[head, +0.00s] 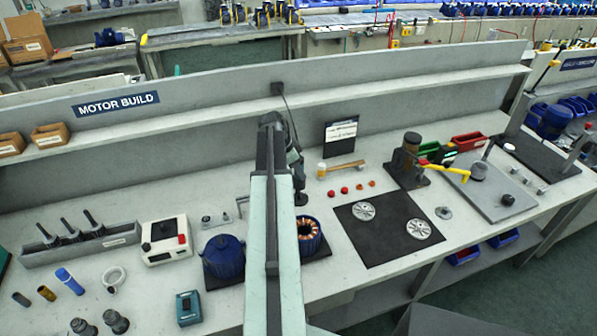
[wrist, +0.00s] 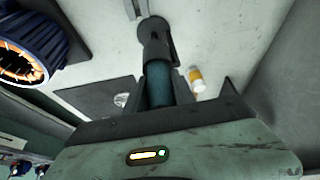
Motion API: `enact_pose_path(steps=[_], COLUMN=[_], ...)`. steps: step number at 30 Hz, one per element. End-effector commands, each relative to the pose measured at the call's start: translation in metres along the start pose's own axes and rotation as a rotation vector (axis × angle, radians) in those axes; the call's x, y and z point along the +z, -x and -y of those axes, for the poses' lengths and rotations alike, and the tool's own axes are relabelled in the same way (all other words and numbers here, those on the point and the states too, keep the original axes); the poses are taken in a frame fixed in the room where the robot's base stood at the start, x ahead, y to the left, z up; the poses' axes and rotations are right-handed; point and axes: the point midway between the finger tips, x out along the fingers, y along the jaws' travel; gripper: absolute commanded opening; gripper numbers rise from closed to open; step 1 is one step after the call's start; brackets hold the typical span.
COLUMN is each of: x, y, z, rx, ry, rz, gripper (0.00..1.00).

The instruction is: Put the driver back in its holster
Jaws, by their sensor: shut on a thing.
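In the wrist view my gripper (wrist: 160,72) is shut on a teal cylinder, which I take to be the driver (wrist: 160,92). A dark grey round part (wrist: 153,38) shows beyond the fingertips; I cannot tell whether it is the driver's end or a separate cup. In the head view my gripper (head: 295,165) is over the bench, behind the open motor, and my arm hides much of it. A dark piece (head: 300,198) shows just below it. I cannot clearly make out the holster in either view.
The open motor with copper windings (head: 308,236) stands close in front of my gripper; it also shows in the wrist view (wrist: 28,50). A blue motor housing (head: 223,260) is at left. The shelf wall is behind.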

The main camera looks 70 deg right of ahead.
Motion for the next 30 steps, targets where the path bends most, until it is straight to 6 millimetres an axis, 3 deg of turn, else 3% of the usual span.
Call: enact_pose_path(steps=[6,7,9,16,18,30], x=[0.0,0.0,0.0,0.0001,0.0002,-0.0028], y=[-0.0002,-0.0002,-0.0002,-0.0003,-0.0004,0.0067], z=[0.0,0.0,0.0,0.0,0.0,0.0], rx=[0.0,0.0,0.0,0.0,0.0,0.0], ry=[0.0,0.0,0.0,0.0,0.0,0.0], rz=[0.0,0.0,0.0,0.0,0.0,0.0], gripper=[0.0,0.39,0.56,0.56,0.67,0.67])
